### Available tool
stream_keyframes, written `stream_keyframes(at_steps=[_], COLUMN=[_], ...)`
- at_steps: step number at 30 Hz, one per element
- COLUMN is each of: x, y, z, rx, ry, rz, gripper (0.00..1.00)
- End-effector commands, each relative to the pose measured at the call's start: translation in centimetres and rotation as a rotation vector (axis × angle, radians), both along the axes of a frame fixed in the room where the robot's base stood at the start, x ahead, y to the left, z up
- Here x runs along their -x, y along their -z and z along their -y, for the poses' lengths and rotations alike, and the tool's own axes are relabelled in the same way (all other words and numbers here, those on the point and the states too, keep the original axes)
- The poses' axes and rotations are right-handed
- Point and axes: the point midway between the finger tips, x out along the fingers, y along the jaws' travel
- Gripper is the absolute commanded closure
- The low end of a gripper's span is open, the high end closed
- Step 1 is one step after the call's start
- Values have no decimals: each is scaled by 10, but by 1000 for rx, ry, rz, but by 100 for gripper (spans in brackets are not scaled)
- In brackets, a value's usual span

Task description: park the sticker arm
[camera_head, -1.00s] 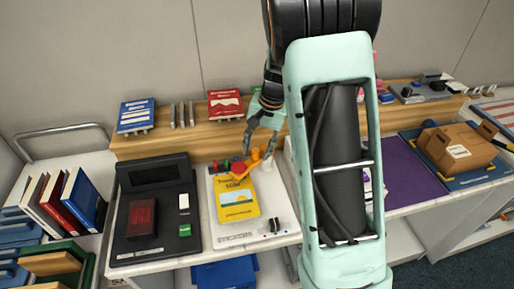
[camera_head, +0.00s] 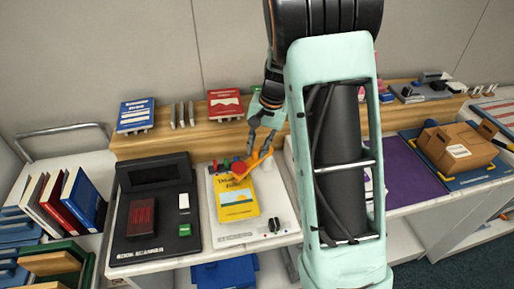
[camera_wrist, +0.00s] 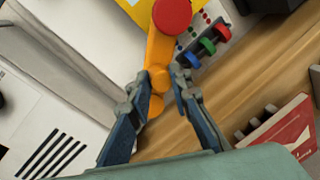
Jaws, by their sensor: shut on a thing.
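The sticker arm is an orange bar (camera_wrist: 160,52) with a round red disc (camera_wrist: 172,14) at its end. In the head view the orange bar (camera_head: 262,156) and the red disc (camera_head: 239,168) show over the top edge of a yellow book (camera_head: 237,202), which lies on the white STICKERS board (camera_head: 261,240). My gripper (camera_wrist: 161,88) is shut on the orange bar, its fingers either side of it. In the head view my gripper (camera_head: 260,145) is at the board's back edge. I cannot tell whether the disc touches the book.
Red, green and blue knobs (camera_wrist: 207,46) stand close beside the sticker arm. A black scanner (camera_head: 157,215) is left of the board. A wooden shelf (camera_head: 180,142) with upright books runs behind. A purple mat (camera_head: 412,172) and a brown box (camera_head: 458,148) are to the right.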

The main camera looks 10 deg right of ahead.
Motion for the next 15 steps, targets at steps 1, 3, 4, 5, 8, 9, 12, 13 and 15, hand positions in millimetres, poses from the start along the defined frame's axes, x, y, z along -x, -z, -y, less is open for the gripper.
stream_keyframes(at_steps=[1,3,4,5,8,9,12,13,15], x=[0,1,1,2,4,5,7,8,10], y=[0,1,1,1,1,1,1,1,1], z=[1,2,3,3,6,7,11,12,15], rx=[0,0,-1,-1,-1,-2,-2,-2,-1], ry=[-12,-37,-51,-67,-131,-162,-249,-276,-344], rz=[3,3,2,2,2,3,4,3,3], gripper=[100,100,100,100,100,100,100,100,100])
